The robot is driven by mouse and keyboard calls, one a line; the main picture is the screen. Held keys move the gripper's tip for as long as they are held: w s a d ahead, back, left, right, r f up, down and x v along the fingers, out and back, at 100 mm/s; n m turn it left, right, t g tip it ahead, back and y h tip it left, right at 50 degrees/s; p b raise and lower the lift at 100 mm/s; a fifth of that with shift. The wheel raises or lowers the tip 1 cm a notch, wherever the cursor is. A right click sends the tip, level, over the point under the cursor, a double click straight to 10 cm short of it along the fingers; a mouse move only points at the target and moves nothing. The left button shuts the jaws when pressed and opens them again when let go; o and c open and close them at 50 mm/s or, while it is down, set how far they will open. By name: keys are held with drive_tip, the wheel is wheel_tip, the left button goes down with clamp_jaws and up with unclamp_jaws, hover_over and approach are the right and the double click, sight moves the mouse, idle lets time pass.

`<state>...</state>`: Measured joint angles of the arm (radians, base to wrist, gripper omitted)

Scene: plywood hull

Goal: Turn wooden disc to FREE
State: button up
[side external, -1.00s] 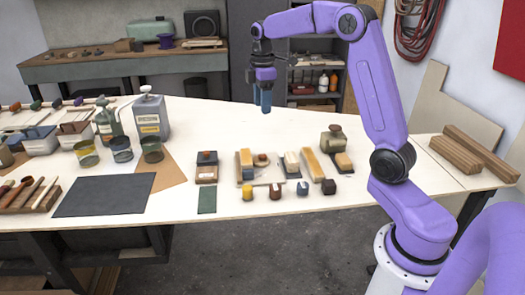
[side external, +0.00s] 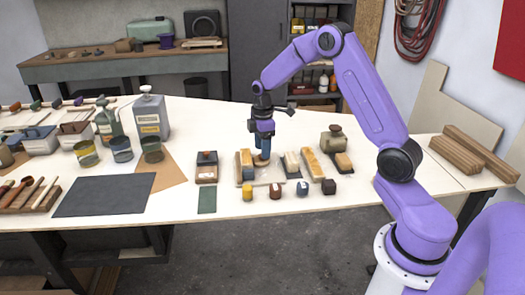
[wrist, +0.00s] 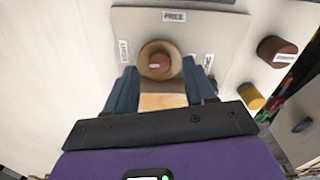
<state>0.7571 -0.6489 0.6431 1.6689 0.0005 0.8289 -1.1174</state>
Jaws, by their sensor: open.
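The wooden disc (wrist: 158,54) is round, with a darker brown raised centre and a small pale mark on it. It sits on a pale board (wrist: 223,28), which also shows in the side view (side external: 273,179). A FREE label (wrist: 174,16) is at the top of the board in the wrist view. Other labels stand left (wrist: 124,51) and right (wrist: 208,63) of the disc; their words are hard to read. My gripper (wrist: 159,70) is open, its blue fingers on either side of the disc's near edge. In the side view my gripper (side external: 263,156) points down over the board and mostly hides the disc.
Blocks (side external: 312,163) stand to the right, and small coloured pieces (side external: 275,191) line the front. A dark mat (side external: 105,195) lies at left. The bench behind my gripper is clear.

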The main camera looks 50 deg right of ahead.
drive_tip(key=shift+f, duration=0.9)
clamp_jaws()
